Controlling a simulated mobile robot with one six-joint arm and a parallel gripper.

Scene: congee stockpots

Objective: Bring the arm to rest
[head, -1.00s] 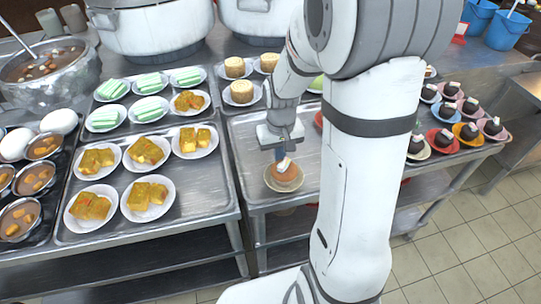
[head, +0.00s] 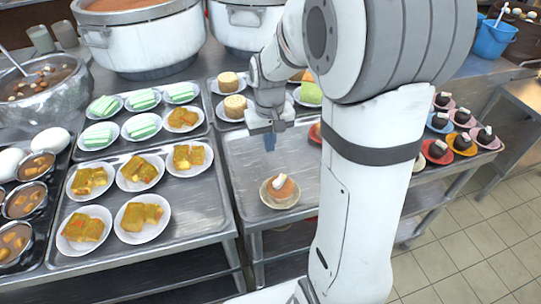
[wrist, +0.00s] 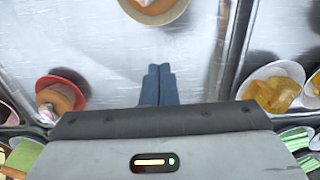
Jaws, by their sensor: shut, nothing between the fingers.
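My gripper (head: 270,142) is shut and empty, pointing down above the metal tray (head: 240,165) in the middle of the counter. In the wrist view my gripper's two blue fingertips (wrist: 158,85) are together with nothing between them. A round orange-brown cake with a white topping (head: 281,187) sits on a small plate near the front of that tray, apart from the gripper and in front of it. Its plate also shows at the top of the wrist view (wrist: 155,10). My arm hides part of the tray's right side.
Plates of yellow cakes (head: 139,217) and green-and-white slices (head: 142,126) fill the left tray. Dark cakes on coloured plates (head: 463,140) stand at the right. Large pots (head: 143,40) stand behind. Round pale cakes (head: 235,106) sit behind the gripper. The middle tray is mostly bare around it.

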